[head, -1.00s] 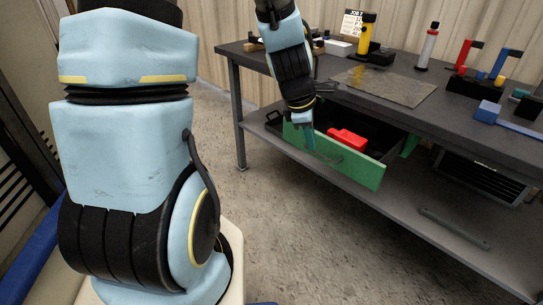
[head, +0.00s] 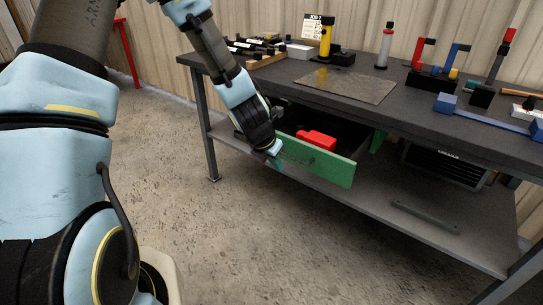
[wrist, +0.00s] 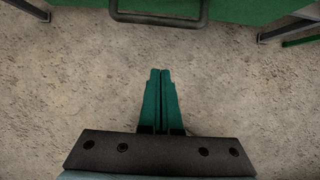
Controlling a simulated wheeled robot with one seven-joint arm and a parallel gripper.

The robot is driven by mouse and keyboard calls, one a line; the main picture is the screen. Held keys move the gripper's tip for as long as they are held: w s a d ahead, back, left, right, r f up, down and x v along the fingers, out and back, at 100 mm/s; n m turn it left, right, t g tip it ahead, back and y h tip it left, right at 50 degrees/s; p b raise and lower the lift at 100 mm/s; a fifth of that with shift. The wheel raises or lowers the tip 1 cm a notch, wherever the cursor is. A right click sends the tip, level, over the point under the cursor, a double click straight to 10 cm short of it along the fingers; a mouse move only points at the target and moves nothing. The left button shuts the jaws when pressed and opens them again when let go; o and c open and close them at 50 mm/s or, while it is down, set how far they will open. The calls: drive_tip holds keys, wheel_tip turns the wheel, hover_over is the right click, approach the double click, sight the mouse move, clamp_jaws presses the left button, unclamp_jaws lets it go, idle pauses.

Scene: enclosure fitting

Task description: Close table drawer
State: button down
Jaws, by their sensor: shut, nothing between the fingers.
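The table drawer has a green front (head: 330,168) and is pulled out below the tabletop. A dark bar handle (head: 300,160) is on its front. A red object (head: 317,139) lies inside the drawer. My gripper (head: 276,163) is shut and empty, at the left end of the drawer front. In the wrist view, the green fingertips (wrist: 160,72) are together over the floor. The drawer handle (wrist: 160,19) and a strip of green front (wrist: 235,10) are at the top edge there, apart from the fingertips. My wrist hides the drawer's left end in the head view.
The dark workbench (head: 420,115) holds a metal sheet (head: 342,84), a yellow-and-black tool (head: 326,38) and several other tools. A lower shelf (head: 375,205) runs below the drawer, with a grey bar (head: 425,216) on it. The concrete floor (head: 240,240) in front is clear.

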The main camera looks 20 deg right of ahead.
drive_tip(key=shift+w+d+f+p, duration=0.2)
drive_tip(key=shift+w+d+p, duration=0.2)
drive_tip(key=shift+d, duration=0.35)
drive_tip(key=shift+w+d+f+p, duration=0.25)
drive_tip(key=shift+w+d, duration=0.15)
drive_tip(key=shift+d, duration=0.3)
drive_tip(key=shift+w+d+f+p, duration=0.2)
drive_tip(key=shift+w+d+p, duration=0.2)
drive_tip(key=shift+d, duration=0.35)
